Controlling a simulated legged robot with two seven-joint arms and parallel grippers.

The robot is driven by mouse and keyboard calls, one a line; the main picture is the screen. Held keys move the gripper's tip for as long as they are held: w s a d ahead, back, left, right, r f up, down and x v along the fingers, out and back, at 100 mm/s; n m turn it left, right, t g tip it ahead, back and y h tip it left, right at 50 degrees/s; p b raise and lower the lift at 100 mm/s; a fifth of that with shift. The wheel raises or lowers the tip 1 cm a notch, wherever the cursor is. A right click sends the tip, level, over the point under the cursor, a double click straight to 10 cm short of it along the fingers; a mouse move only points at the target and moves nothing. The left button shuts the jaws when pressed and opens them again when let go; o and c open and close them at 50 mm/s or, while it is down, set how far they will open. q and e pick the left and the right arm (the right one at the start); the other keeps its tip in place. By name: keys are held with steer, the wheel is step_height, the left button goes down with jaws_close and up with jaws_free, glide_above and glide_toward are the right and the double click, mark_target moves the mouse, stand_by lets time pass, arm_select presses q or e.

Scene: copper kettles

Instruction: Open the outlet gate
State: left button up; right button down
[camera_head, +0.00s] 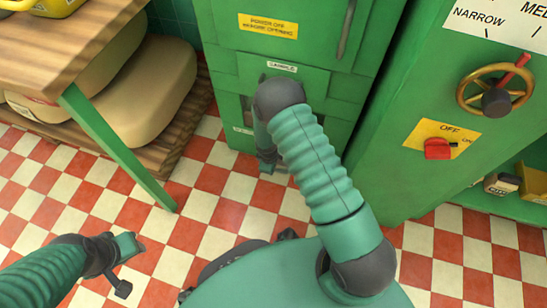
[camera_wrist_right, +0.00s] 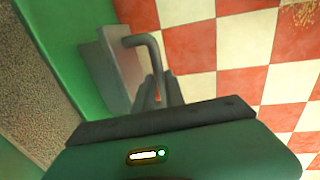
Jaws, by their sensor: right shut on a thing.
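The green machine (camera_head: 300,55) stands ahead, with its lower front mostly hidden by my right arm in the head view. In the right wrist view, a grey plate (camera_wrist_right: 112,65) stands out from the machine's green side, and a bent dark handle (camera_wrist_right: 145,41) comes off it. My right gripper (camera_wrist_right: 158,92) is shut on this handle; it shows in the head view low at the machine's front (camera_head: 268,160). Whether the outlet gate is raised cannot be seen. My left gripper (camera_head: 126,267) is open and empty above the floor at lower left.
A wooden table (camera_head: 75,35) with a green leg stands at left, with tan sacks (camera_head: 140,90) on a slatted platform beneath. At right, a green cabinet carries a brass wheel (camera_head: 497,90) and a red switch (camera_head: 438,148). The checkered floor (camera_head: 215,205) between is clear.

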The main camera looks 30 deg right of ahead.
steer(key=shift+a+r, duration=0.1)
steer(key=shift+a, duration=0.05)
steer(key=c, duration=1.8)
jaws_free()
steer(key=shift+d, duration=0.25)
steer(key=shift+c, duration=0.2)
steer(key=o, duration=0.4)
steer(key=shift+a, duration=0.1)
steer(key=shift+o, duration=0.2)
steer(key=shift+r, duration=0.15)
step_height(320, 180, up, 16)
steer(key=s+a+p, duration=0.2)
steer(key=p, duration=0.7)
steer(key=shift+a+p, duration=0.25)
steer(key=shift+p, duration=0.1)
